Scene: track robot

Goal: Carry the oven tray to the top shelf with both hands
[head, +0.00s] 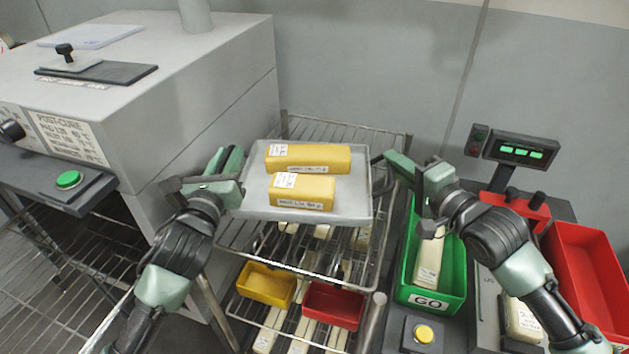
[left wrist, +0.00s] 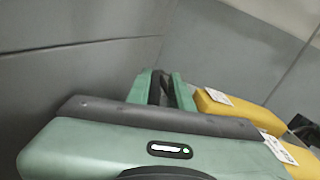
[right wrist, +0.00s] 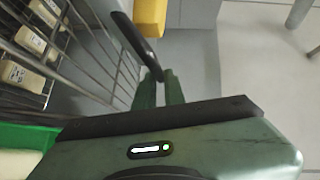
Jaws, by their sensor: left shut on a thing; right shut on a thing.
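The grey oven tray (head: 347,205) is in the head view, over the upper part of the wire rack (head: 320,127). Two yellow blocks with white labels, a rear one (head: 335,158) and a front one (head: 318,188), lie on it. My left gripper (head: 236,160) is shut at the tray's left side; its fingers also show in the left wrist view (left wrist: 161,88). My right gripper (head: 388,160) is shut on the dark handle (right wrist: 138,40) at the tray's right side. The left handle is mostly hidden. I cannot tell whether the tray touches the top shelf.
A large grey oven (head: 215,110) stands at left. Lower rack levels hold a yellow bin (head: 266,285), a red bin (head: 334,304) and pale blocks. At right are a green GO bin (head: 447,285), a display (head: 522,150) and a red bin (head: 585,260).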

